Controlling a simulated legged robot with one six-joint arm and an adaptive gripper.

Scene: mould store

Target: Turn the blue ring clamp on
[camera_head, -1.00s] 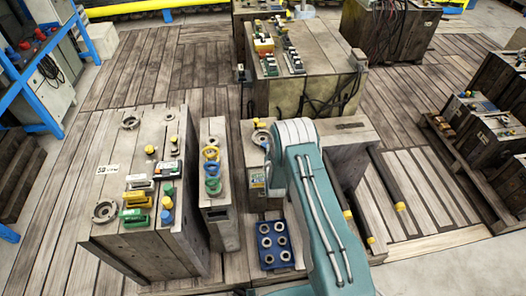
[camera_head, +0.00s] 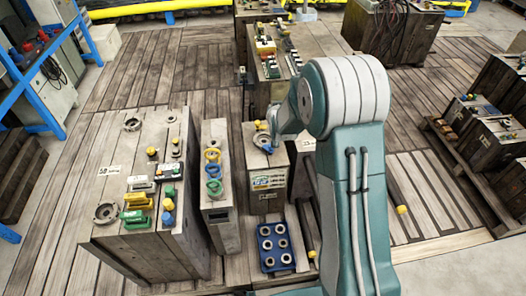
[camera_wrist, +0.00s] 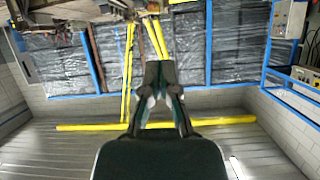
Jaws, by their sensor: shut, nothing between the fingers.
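A yellow ring (camera_head: 211,155) is at the far end of that row. The clamp's exact setting is too small to tell. My gripper (camera_wrist: 160,72) shows in the wrist view, shut and empty, pointing towards the far wall. The clamp is not in the wrist view. In the head view my arm rises to the right of the narrow block, and my gripper's fingers cannot be made out.
A wide wooden block (camera_head: 115,170) with coloured clamps and metal rings stands left of the narrow block. Another block (camera_head: 265,195) stands behind the tray. Wooden flooring is open at the back left.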

